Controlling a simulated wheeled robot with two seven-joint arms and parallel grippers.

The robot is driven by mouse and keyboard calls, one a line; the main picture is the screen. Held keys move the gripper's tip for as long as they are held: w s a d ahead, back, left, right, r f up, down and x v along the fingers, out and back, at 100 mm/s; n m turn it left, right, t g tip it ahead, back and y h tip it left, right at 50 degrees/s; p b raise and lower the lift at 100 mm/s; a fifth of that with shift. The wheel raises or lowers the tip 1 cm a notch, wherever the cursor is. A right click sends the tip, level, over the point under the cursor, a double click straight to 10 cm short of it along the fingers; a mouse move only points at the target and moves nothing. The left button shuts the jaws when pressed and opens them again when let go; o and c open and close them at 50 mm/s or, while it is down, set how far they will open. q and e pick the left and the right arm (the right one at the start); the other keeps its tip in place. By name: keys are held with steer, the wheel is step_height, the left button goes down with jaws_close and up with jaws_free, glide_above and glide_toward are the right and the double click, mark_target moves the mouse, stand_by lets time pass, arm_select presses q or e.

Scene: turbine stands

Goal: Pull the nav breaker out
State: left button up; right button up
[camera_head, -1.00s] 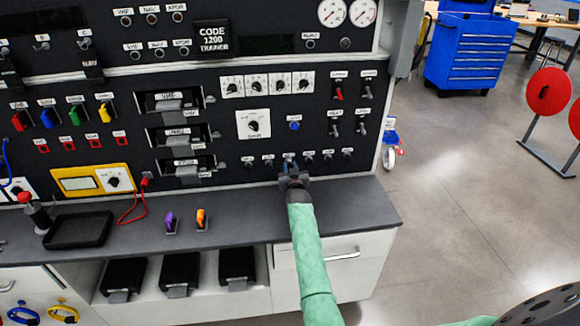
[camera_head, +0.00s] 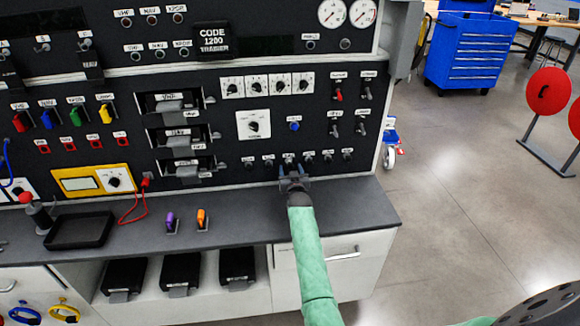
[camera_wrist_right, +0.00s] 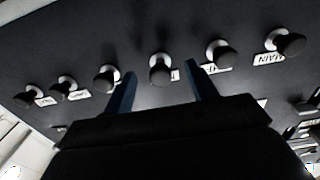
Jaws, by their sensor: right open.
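A row of small dark breaker knobs runs along the bottom of the black panel, with tiny labels I mostly cannot read in the head view. My right gripper (camera_head: 292,174) is open just in front of the third knob from the left. In the right wrist view, the two fingers (camera_wrist_right: 160,88) stand apart on either side of a knob (camera_wrist_right: 160,67) with a pale collar, short of its head or beside it; I cannot tell the depth. That knob's label is partly hidden by a finger, so I cannot confirm it reads NAV. Nothing is held. My left gripper is not in view.
Neighbouring knobs (camera_wrist_right: 220,52) (camera_wrist_right: 107,77) stand close on both sides. The grey counter (camera_head: 350,205) lies below the panel, holding a black tray (camera_head: 78,230) and purple (camera_head: 171,221) and orange (camera_head: 202,218) pieces at left. Its right part is clear.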

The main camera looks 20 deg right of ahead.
mark_target(290, 168)
steer(key=shift+p+v, duration=1)
steer(key=shift+v, duration=0.95)
steer(key=shift+p+v, duration=0.45)
steer(key=shift+v, duration=0.6)
